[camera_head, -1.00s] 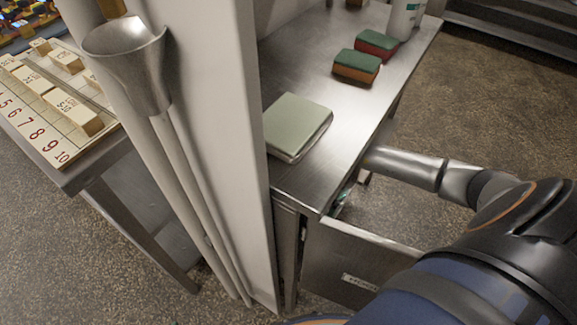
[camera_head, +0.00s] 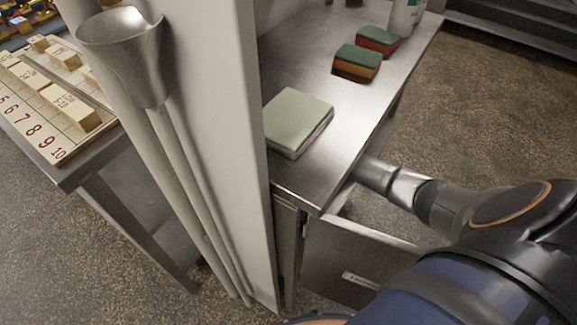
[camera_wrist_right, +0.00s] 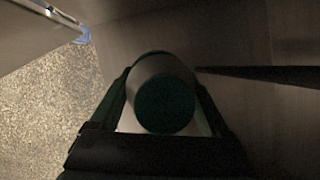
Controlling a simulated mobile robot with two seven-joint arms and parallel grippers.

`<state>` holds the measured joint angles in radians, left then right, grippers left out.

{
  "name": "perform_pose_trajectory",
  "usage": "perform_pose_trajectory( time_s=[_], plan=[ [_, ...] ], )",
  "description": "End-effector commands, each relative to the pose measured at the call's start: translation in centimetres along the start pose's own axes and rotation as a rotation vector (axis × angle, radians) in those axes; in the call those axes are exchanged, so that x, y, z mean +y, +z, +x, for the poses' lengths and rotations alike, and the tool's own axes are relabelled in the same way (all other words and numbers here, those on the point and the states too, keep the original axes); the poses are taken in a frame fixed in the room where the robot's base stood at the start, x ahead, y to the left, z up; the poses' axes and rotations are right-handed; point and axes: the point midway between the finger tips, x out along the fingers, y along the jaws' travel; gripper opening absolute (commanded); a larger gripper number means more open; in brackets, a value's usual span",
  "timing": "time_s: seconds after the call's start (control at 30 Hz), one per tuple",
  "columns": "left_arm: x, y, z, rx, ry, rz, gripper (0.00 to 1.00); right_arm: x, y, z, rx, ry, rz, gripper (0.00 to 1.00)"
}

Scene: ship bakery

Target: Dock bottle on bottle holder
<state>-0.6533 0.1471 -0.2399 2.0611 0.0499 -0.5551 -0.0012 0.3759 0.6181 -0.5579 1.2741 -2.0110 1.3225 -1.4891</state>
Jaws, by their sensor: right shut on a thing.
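A metal cup-shaped holder (camera_head: 126,55) is fixed at the upper left on a white post; it looks like the bottle holder, and its inside is partly visible. In the right wrist view, my right gripper (camera_wrist_right: 165,100) is shut on a cylindrical bottle (camera_wrist_right: 163,98) with a dark green end, one finger on each side of it. In the head view my right arm reaches left to the counter's edge. The right gripper and the held bottle are hidden there behind the counter and drawer. My left gripper is not in view.
The steel counter (camera_head: 330,165) carries a pale green box (camera_head: 297,119), an orange sponge (camera_head: 357,63), a red sponge (camera_head: 377,41) and a white bottle (camera_head: 404,14). An open drawer (camera_head: 350,262) juts out below it. A numbered board (camera_head: 45,115) lies on the left table.

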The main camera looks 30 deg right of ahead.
Motion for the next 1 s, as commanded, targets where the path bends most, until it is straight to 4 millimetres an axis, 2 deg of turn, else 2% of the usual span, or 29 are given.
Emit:
perform_pose_trajectory(
  time_s=[0.17, 0.2, 0.33, 0.67, 0.77, 0.87, 1.0],
  plan=[
    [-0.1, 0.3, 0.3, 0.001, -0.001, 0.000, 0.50, -0.1, -0.1, 0.3, -0.001, -0.004, -0.001, 0.00],
    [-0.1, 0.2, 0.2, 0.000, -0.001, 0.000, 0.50, 0.0, -0.1, 0.2, 0.000, -0.001, 0.001, 0.85],
    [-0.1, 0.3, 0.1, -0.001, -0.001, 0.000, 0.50, 0.0, -0.1, 0.2, 0.000, -0.001, 0.001, 0.99],
    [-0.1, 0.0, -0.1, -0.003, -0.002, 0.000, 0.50, 0.0, 0.1, -0.1, -0.001, 0.000, 0.001, 1.00],
    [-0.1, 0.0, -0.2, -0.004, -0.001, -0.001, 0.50, 0.0, -0.1, -1.3, 0.002, -0.002, 0.001, 1.00],
    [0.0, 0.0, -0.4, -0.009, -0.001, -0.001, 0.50, -0.1, -0.1, -3.4, 0.003, -0.003, 0.000, 1.00],
    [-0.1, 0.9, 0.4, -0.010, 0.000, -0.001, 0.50, 0.0, -3.6, -4.3, 0.005, -0.001, 0.007, 1.00]
  ],
)
